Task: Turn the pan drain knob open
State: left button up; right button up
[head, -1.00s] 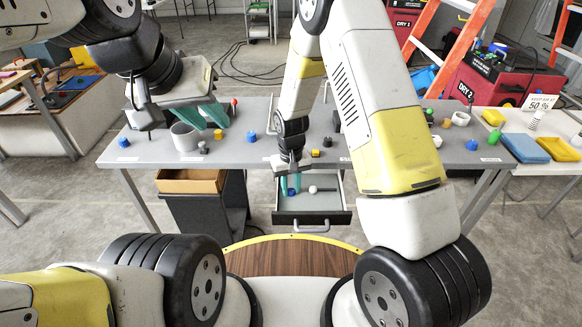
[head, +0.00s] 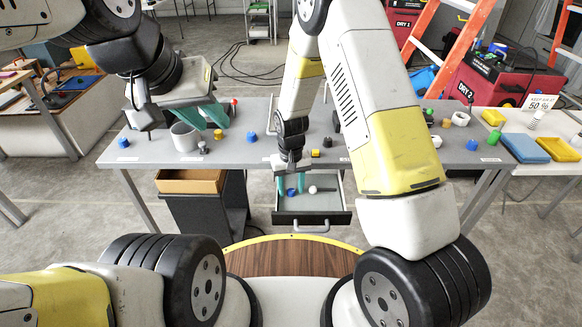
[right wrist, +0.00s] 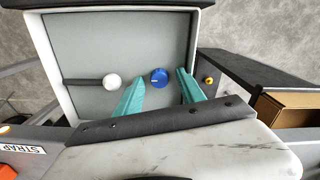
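A blue knob (right wrist: 159,77) with a light mark on top sits in the open grey drawer-like pan (right wrist: 120,30) below the table; the knob also shows in the head view (head: 291,192). My right gripper (right wrist: 158,95) is open, its teal fingers spread on either side of the knob with gaps to it. The right gripper also shows in the head view (head: 291,184), pointing down over the pan. A white ball-ended dark lever (right wrist: 112,82) lies beside the knob. My left gripper (head: 208,116) is open above the table, near a grey cup (head: 184,137).
The grey table (head: 235,150) carries several small coloured caps and knobs. A cardboard box (head: 190,182) on a dark cabinet stands left of the pan. On the right are a blue tray (head: 524,147), yellow trays and an orange ladder. Floor below the pan is clear.

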jog(key=shift+r, duration=0.1)
notch_tip(320, 180, up, 8)
jog(key=shift+f, duration=0.2)
dwell(0.5)
jog(key=shift+r, duration=0.2)
notch_tip(320, 180, up, 8)
jog(key=t+y, duration=0.1)
send_over(291, 190)
jog(key=d, duration=0.3)
jog(key=s+d+r+m+t, duration=0.1)
jog(key=s+d+r, duration=0.35)
jog(key=r, duration=0.55)
jog(key=s+d+r+t, duration=0.2)
jog(key=s+d+r, duration=0.1)
jog(key=s+r, duration=0.2)
jog(key=s+d+r+m+t+y, duration=0.1)
jog(key=s+d+r, duration=0.3)
jog(key=s, duration=0.6)
notch_tip(291, 190, up, 2)
jog(key=shift+t, duration=0.6)
